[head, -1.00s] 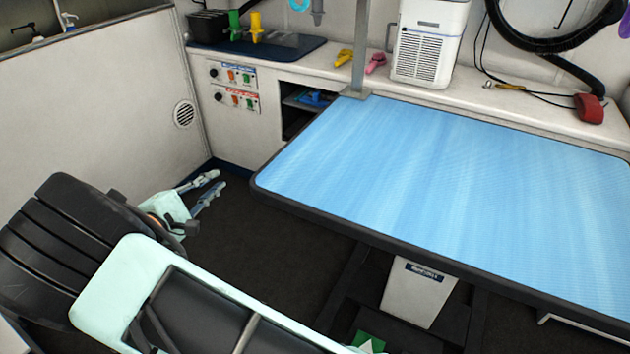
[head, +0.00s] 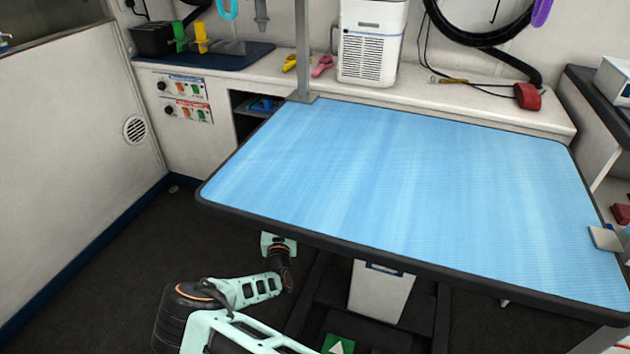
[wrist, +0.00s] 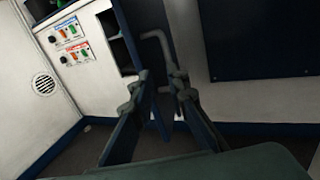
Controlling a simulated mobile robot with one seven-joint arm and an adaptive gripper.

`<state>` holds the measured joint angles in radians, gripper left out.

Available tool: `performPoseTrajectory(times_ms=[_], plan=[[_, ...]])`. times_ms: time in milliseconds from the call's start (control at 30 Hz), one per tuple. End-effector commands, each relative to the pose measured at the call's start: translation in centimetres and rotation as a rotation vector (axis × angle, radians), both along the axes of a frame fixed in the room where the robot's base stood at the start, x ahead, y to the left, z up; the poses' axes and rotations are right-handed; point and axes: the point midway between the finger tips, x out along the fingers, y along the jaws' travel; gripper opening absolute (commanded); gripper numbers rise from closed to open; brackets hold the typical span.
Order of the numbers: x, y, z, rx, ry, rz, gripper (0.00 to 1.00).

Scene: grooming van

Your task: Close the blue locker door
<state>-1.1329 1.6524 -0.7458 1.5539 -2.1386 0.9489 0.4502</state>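In the wrist view, a narrow dark blue panel (wrist: 123,30), seen almost edge-on beside an open cabinet compartment, looks like the blue locker door standing open. A grey bent bar (wrist: 160,38), perhaps its handle, shows just right of it. My gripper (wrist: 160,80) is open, its two dark fingers spread towards the panel. The panel's lower part seems to run behind or between the fingers; I cannot tell whether they touch. In the head view the tabletop hides the door and my fingertips. The open compartment (head: 247,126) shows there beside the table's back left corner.
The blue grooming table (head: 400,190) stands above my arm's end, with its white pedestal (head: 380,290) close to the right. A switch panel (head: 183,97) is on the white cabinet. Dark floor at the left (head: 120,260) is clear.

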Motion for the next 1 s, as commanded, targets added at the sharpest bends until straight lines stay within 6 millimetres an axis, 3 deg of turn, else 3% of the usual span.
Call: performPoseTrajectory(times_ms=[267,700,1000], plan=[[2.3,-0.5,-0.5,-0.028,0.004,0.002,0.15],[9.9,-0.2,-0.5,-0.026,0.004,0.001,0.15],[11.2,-0.2,-0.2,-0.027,0.005,0.002,0.15]])
